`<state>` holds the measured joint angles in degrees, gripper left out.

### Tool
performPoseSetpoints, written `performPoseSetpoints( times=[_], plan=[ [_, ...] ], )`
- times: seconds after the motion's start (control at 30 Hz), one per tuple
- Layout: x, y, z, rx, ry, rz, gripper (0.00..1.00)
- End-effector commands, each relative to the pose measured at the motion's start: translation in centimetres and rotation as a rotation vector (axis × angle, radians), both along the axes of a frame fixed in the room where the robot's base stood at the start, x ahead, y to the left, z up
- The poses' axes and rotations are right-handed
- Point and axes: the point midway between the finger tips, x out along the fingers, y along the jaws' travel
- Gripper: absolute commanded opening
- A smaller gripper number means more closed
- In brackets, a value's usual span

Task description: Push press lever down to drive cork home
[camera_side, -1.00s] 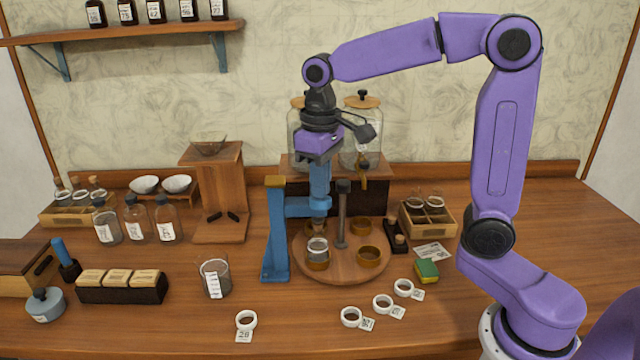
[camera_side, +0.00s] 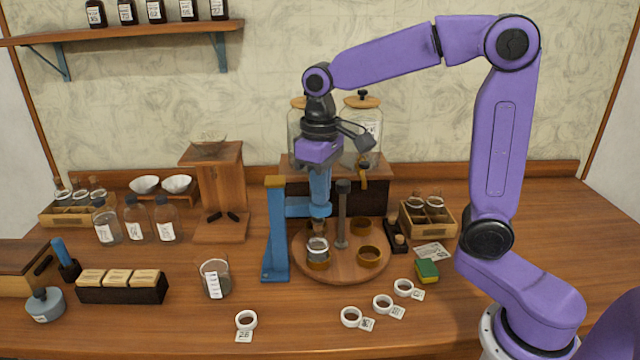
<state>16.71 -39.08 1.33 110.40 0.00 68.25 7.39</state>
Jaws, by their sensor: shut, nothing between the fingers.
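The blue press (camera_side: 276,230) stands left of a round wooden turntable (camera_side: 345,272), its side arm reaching over the turntable's left part. Its upright blue plunger (camera_side: 320,188) is above a small glass bottle (camera_side: 317,246) that sits in a brass ring on the turntable. My gripper (camera_side: 319,163) points down at the top of the plunger and appears to touch it. Its fingers are shut and hold nothing; their tips are hard to make out. A separate lever cannot be told apart here. The cork is too small and covered to make out under the plunger.
A dark post (camera_side: 343,215) rises from the turntable close to the right of the plunger. Glass jars (camera_side: 364,130) on a wooden stand are behind my gripper. A beaker (camera_side: 215,278) stands left of the press. White rings (camera_side: 383,304) and a sponge (camera_side: 427,268) lie in front.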

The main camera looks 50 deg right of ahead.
Motion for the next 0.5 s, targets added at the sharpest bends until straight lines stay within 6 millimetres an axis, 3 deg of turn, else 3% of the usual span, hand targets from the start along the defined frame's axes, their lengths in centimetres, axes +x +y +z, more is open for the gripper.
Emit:
performPoseSetpoints(
  times=[0.5],
  plan=[
    [0.02,-0.02,-0.88,0.0,0.0,0.0,0.0]
  ],
)
